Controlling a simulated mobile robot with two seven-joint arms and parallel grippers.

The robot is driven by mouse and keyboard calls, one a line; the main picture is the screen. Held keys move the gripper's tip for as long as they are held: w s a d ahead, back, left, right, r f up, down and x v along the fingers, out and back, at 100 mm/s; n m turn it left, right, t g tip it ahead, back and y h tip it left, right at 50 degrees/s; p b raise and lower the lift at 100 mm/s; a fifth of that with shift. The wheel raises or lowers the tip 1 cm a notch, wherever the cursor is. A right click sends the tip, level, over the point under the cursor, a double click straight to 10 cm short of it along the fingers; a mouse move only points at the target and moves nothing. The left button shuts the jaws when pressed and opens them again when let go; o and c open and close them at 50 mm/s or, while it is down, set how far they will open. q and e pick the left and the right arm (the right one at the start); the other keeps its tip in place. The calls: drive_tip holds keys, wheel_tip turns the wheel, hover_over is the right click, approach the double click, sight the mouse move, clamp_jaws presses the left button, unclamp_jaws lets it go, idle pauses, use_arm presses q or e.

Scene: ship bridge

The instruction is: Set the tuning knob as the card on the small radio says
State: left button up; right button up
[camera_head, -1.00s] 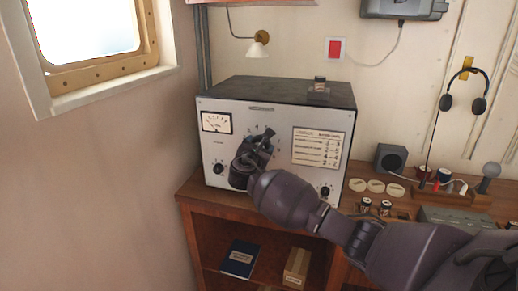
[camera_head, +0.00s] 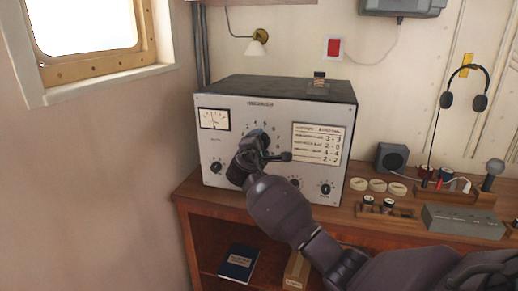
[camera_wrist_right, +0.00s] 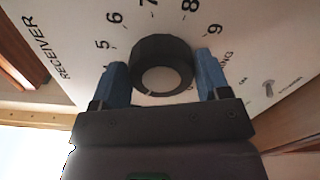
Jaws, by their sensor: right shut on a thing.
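The radio receiver (camera_head: 228,175) is a pale-fronted box with a dark top, standing on the wooden desk. Its card (camera_head: 320,143) is a white panel with lines of text and number pairs, too small to read surely. The tuning knob (camera_wrist_right: 162,66) is round and black, with numbers 5 to 9 around it in the right wrist view. My right gripper (camera_head: 250,148) is shut on this knob, one blue finger on each side. In the head view the gripper hides the knob. A pale mark shows at the knob's lower edge. My left gripper is not in view.
A meter (camera_head: 213,119) and small knobs (camera_head: 325,188) are on the radio's face. A small jar (camera_head: 319,79) stands on top. To the right are a speaker (camera_head: 391,158), pale discs (camera_head: 377,186), a grey box (camera_head: 463,221) and hanging headphones (camera_head: 463,100).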

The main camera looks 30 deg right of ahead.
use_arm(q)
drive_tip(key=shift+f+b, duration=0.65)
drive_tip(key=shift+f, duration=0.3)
use_arm(e)
drive_tip(key=m, duration=0.3)
drive_tip(key=shift+f, duration=0.25)
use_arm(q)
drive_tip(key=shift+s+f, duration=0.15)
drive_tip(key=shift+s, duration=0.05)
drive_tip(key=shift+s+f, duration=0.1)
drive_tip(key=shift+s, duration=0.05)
use_arm(e)
drive_tip(key=o, duration=0.9)
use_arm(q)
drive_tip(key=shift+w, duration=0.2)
use_arm(e)
drive_tip(key=shift+r, duration=0.1)
